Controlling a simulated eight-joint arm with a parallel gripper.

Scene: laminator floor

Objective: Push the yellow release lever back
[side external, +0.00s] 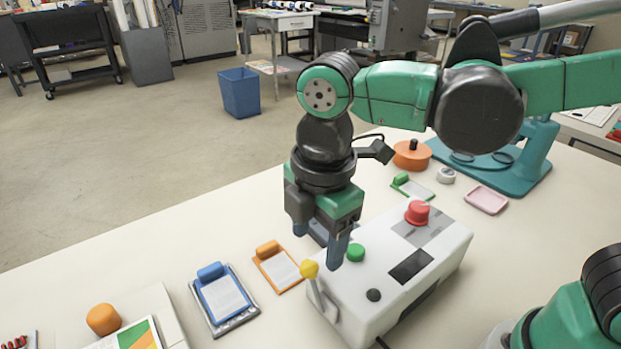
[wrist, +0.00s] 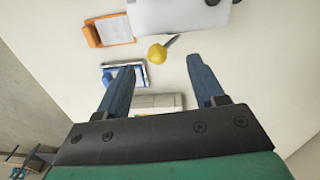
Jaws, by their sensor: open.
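The yellow release lever (side external: 309,269) is a yellow knob on a thin grey stem at the near left end of the white control box (side external: 440,262). In the wrist view the yellow knob (wrist: 157,53) lies ahead of the fingertips, between their lines, with its stem running toward the white box (wrist: 180,14). My gripper (side external: 319,240) points down at the box's left end, behind the lever. In the wrist view my gripper (wrist: 160,72) is open with nothing between its blue fingers. I cannot tell whether a finger touches the knob.
A green button (side external: 355,252), a red button (side external: 417,212) and a black knob (side external: 374,295) are on the box. An orange clipboard (side external: 285,272) and a blue clipboard (side external: 222,302) lie to its left. A pink tray (side external: 486,200) is behind it. Table between clipboards and box is bare.

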